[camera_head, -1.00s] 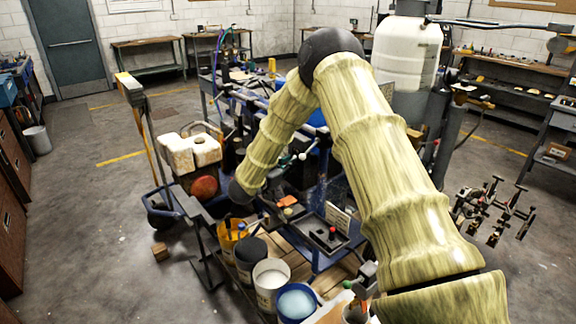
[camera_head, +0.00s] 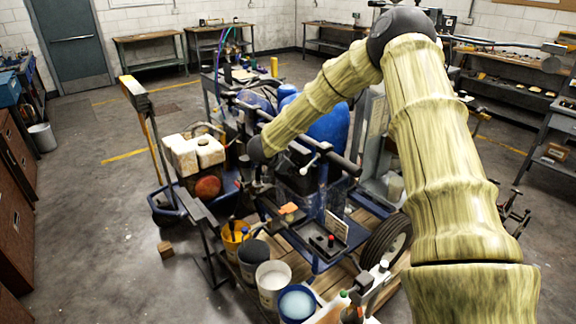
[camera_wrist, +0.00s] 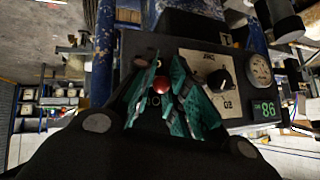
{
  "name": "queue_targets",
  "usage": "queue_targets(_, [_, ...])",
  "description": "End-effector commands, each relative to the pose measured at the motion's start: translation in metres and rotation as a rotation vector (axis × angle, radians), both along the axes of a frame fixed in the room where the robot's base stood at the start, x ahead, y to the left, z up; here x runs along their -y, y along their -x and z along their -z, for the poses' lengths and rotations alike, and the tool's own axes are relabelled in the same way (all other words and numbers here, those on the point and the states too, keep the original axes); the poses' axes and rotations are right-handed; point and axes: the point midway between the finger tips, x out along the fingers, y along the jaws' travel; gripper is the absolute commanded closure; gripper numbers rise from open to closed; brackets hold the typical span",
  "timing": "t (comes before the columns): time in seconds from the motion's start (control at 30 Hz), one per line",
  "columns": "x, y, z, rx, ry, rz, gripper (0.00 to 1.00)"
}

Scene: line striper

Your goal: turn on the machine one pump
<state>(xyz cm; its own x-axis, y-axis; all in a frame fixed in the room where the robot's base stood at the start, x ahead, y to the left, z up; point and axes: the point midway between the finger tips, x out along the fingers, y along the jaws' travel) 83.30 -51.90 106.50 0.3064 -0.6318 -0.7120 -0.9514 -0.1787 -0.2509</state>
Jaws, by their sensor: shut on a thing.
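In the wrist view my gripper (camera_wrist: 163,92) has its teal fingers closed around a small round red knob (camera_wrist: 160,87). The knob is on a dark control panel (camera_wrist: 135,45). To the right on the same panel are a black rotary knob (camera_wrist: 219,80) on a pale plate, a round gauge (camera_wrist: 259,69) and a green display (camera_wrist: 264,109) that seems to read 86. In the head view my gripper is a dark shape below the arm's end, hard to make out against the machine.
The cart carries a blue tank (camera_head: 328,122), a tray with a red-topped control (camera_head: 331,241) and a tire (camera_head: 388,243). A yellow bucket (camera_head: 232,238), a white bucket (camera_head: 272,282) and a blue-rimmed bucket (camera_head: 297,303) stand at its front. Open floor lies left.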

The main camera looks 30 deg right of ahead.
Motion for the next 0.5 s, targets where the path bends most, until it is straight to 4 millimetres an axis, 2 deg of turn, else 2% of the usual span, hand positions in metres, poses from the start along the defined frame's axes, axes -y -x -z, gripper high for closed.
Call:
queue_targets(0.03, [0.0007,-0.0036,-0.0076,0.006,-0.013,-0.004,1.00])
queue_targets(0.5, [0.0015,-0.0043,-0.0067,0.004,-0.059,-0.003,1.00])
